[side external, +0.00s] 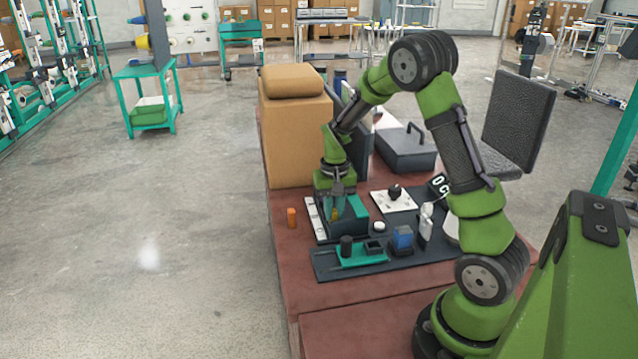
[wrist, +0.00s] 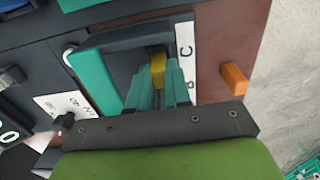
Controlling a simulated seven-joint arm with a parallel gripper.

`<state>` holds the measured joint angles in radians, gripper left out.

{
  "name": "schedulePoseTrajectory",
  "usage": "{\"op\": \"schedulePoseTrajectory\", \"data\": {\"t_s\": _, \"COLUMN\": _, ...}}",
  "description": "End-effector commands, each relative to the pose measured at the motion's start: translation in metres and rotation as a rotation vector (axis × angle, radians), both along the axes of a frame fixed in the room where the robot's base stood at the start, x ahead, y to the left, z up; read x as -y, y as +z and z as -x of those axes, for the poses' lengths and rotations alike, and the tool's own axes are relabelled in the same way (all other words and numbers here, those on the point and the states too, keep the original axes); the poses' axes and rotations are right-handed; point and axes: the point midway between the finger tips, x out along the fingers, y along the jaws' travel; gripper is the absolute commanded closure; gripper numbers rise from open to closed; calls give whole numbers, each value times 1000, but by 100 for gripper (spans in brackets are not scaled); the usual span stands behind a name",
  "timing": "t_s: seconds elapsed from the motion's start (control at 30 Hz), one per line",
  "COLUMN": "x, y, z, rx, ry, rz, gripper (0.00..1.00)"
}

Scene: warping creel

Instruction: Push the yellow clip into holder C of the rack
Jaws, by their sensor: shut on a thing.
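The yellow clip (wrist: 158,70) is between the fingertips of my gripper (wrist: 160,85), which is shut on it. In the side view the clip (side external: 334,212) is a small yellow patch under my gripper (side external: 336,200), mostly hidden by the fingers. The teal and dark rack (wrist: 88,70) surrounds the clip in the wrist view; it also shows in the side view (side external: 355,210). A white strip (wrist: 187,30) along the rack carries the letters C and B. The clip is beside the C end of the strip. The fingers hide its lower part, so I cannot tell how deep it sits.
An orange block (side external: 291,217) lies left of the rack. A dark mat with a teal tray (side external: 362,258) and a blue block (side external: 402,236) is in front. A tan padded block (side external: 296,130) and a grey case (side external: 406,150) stand behind.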

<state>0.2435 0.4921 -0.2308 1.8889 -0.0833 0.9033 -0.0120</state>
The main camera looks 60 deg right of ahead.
Motion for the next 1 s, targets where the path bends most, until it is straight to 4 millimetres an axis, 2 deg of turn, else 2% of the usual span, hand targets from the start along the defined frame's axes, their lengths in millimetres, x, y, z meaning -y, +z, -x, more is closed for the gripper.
{"op": "schedulePoseTrajectory", "data": {"t_s": 0.13, "x": 0, "y": -3, "z": 0, "rx": -1, "ry": -1, "rz": -1, "gripper": 100}}
{"op": "schedulePoseTrajectory", "data": {"t_s": 0.17, "x": 0, "y": -3, "z": 0, "rx": -1, "ry": -1, "rz": -1, "gripper": 80}}
{"op": "schedulePoseTrajectory", "data": {"t_s": 0.3, "x": 0, "y": -3, "z": 0, "rx": -1, "ry": 0, "rz": -1, "gripper": 59}}
{"op": "schedulePoseTrajectory", "data": {"t_s": 0.37, "x": 0, "y": -3, "z": 0, "rx": -1, "ry": 0, "rz": -1, "gripper": 52}}
{"op": "schedulePoseTrajectory", "data": {"t_s": 0.53, "x": 0, "y": -3, "z": 0, "rx": -1, "ry": 0, "rz": -1, "gripper": 52}}
{"op": "schedulePoseTrajectory", "data": {"t_s": 0.57, "x": 0, "y": -3, "z": 0, "rx": -1, "ry": 0, "rz": -1, "gripper": 51}}
{"op": "schedulePoseTrajectory", "data": {"t_s": 0.63, "x": 0, "y": -3, "z": 0, "rx": -1, "ry": 0, "rz": -1, "gripper": 40}}
{"op": "schedulePoseTrajectory", "data": {"t_s": 0.9, "x": 0, "y": -2, "z": 0, "rx": 0, "ry": 0, "rz": 0, "gripper": 39}}
{"op": "schedulePoseTrajectory", "data": {"t_s": 1.0, "x": 0, "y": 4, "z": -1, "rx": 3, "ry": 1, "rz": 1, "gripper": 39}}
